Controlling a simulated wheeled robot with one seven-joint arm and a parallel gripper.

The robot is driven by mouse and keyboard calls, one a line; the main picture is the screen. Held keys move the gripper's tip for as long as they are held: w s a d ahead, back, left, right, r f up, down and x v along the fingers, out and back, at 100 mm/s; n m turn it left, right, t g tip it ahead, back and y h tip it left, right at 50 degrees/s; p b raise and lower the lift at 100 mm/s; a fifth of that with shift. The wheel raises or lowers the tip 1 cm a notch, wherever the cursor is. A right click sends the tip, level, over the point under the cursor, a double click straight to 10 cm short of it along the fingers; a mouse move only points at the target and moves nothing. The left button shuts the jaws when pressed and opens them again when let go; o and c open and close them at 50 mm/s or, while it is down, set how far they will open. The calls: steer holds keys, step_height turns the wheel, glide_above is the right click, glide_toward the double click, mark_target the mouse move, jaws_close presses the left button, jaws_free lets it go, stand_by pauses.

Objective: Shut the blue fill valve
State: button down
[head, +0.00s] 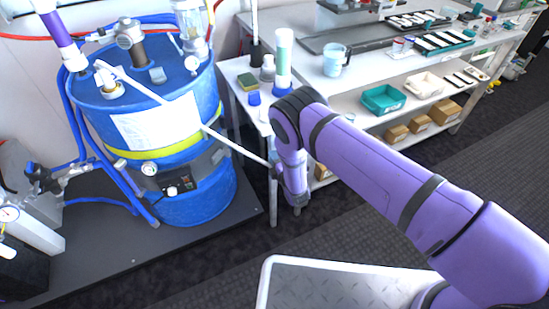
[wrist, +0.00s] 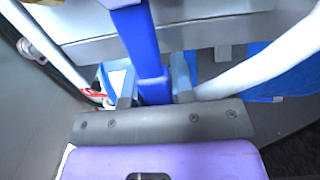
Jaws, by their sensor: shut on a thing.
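My gripper (wrist: 154,88) is shut on a blue bar (wrist: 139,42) in the wrist view. The bar runs from the top of the picture down between the two grey fingers. It looks like the blue fill valve's handle, but the valve body cannot be made out. In the head view my purple arm bends at the elbow and its forearm hangs down at the centre, right of the blue drum (head: 195,205). The fingers and the held bar cannot be made out there. A thin white pipe (head: 240,150) slants from the drum top to beside my forearm.
A white bench (head: 345,55) with a clear jug (head: 334,62) and trays stands at the back right. Blue hoses (head: 95,150) and gauge fittings (head: 45,178) are left of the drum. White pipes (wrist: 265,62) flank my fingers in the wrist view. Dark floor is open at the right.

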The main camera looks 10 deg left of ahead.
steer(key=shift+f, duration=0.1)
steer(key=c, duration=1)
jaws_free()
steer(key=shift+o, duration=0.2)
steer(key=v, duration=1.1)
steer(key=shift+w, duration=0.15)
